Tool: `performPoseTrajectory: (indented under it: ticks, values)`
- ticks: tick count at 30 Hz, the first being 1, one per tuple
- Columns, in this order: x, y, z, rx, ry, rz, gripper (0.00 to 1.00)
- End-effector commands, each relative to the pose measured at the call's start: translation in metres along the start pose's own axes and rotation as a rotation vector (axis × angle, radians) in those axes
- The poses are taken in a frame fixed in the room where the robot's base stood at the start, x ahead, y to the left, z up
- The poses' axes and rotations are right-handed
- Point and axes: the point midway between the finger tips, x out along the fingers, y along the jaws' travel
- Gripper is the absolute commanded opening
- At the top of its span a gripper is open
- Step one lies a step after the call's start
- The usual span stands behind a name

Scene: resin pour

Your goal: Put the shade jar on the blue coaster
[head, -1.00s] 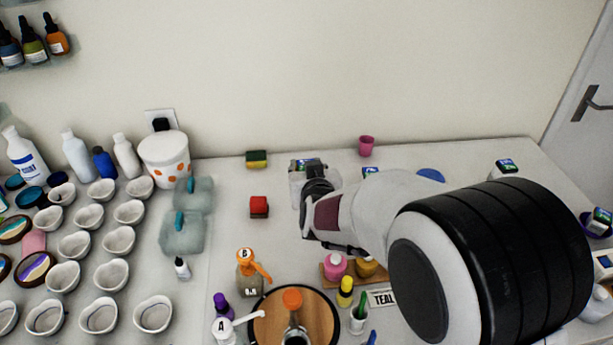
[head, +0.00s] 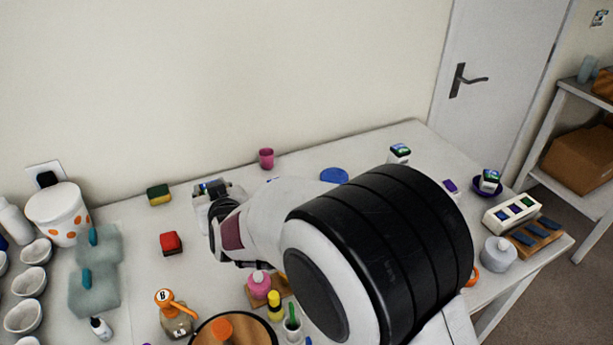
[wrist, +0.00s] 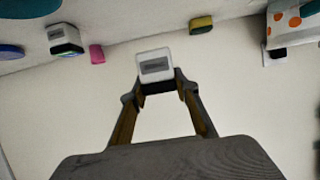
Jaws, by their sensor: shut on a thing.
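A pale jar (wrist: 155,66) with a grey label sits between the two fingertips of my gripper (wrist: 158,82) in the wrist view. In the head view my gripper (head: 213,192) is at the back of the bench, shut on this jar, partly hidden by my own wrist. The blue coaster (head: 334,175) lies flat and empty to the right, just behind my arm. Its edge also shows at the left of the wrist view (wrist: 10,52). Another jar, white with a dark blue-green top (wrist: 64,40), stands between the held jar and the coaster; my arm mostly hides it in the head view.
A sponge (head: 159,194) and a red block (head: 171,243) lie left of my gripper. A lidded jar (head: 399,154) stands right of the coaster, and another (head: 490,180) sits on a purple dish.

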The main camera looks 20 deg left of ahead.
Motion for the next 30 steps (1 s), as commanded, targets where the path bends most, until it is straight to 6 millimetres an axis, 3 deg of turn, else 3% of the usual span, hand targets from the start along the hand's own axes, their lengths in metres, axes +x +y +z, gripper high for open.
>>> performPoseTrajectory:
  ticks: [5, 11, 30]
  values:
    - [0.004, 0.024, 0.003, 0.012, -0.005, 0.031, 0.07]
    - [0.014, 0.076, 0.005, 0.040, -0.007, 0.096, 0.07]
    - [0.037, 0.293, -0.013, 0.154, 0.015, 0.338, 0.07]
